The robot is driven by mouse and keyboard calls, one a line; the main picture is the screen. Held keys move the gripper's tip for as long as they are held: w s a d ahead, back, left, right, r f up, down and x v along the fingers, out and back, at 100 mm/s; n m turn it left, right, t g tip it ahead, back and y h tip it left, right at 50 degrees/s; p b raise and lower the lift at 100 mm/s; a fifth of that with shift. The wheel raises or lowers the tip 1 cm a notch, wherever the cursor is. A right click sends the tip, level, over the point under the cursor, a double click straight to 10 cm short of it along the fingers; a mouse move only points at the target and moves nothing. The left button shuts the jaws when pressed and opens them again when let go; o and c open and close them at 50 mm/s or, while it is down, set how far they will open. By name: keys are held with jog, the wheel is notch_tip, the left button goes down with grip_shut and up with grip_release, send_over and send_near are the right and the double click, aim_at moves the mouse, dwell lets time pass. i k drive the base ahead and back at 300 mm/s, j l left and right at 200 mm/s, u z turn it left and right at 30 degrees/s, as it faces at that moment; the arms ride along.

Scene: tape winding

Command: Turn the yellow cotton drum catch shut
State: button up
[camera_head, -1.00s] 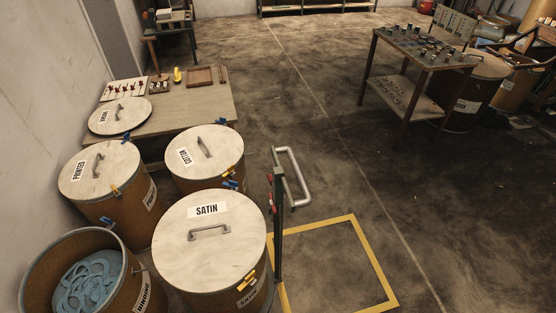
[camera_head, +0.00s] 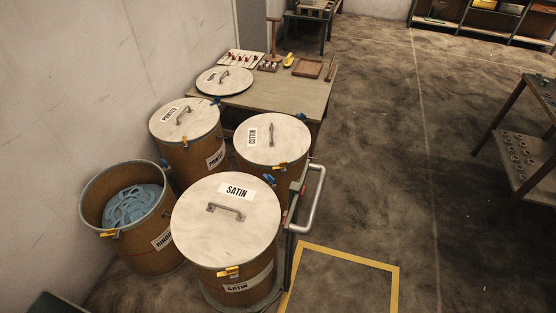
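The cotton drum (camera_head: 243,151) stands behind the satin drum, with its pale lid on. Its label reads COTTON. My gripper is not in view.
The satin drum (camera_head: 225,215) stands in front, beside a post with a metal handle (camera_head: 317,200). The printed drum (camera_head: 188,150) and open binding drum (camera_head: 125,240) are left. A table (camera_head: 290,95) stands behind.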

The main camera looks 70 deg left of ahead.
aim_at(283, 164)
jog(key=i+j+u, duration=0.25)
jog(key=i+u, duration=0.2)
jog(key=i+j+u, duration=0.1)
jog(key=i+u, duration=0.75)
jog(key=i+l+u, duration=0.3)
jog(key=i+u, duration=0.4)
jog(key=u, duration=0.25)
jog(key=i+u, duration=0.25)
jog(key=u, duration=0.2)
jog(key=i+l+u, duration=0.1)
jog(key=u, duration=0.4)
jog(key=i+l+u, duration=0.3)
jog(key=u, duration=0.15)
jog(key=i+l+u, duration=0.15)
jog(key=u, duration=0.35)
jog(key=i+u, duration=0.1)
jog(key=u, duration=0.35)
jog(key=i+l+u, duration=0.1)
jog(key=u, duration=0.35)
jog(key=l+u, duration=0.2)
jog(key=u, duration=0.25)
jog(key=i+l+u, duration=0.1)
jog(key=u, duration=0.35)
jog(key=l+u, duration=0.2)
jog(key=u, duration=0.25)
jog(key=l+u, duration=0.3)
jog(key=i+l+u, duration=0.1)
jog(key=u, duration=0.15)
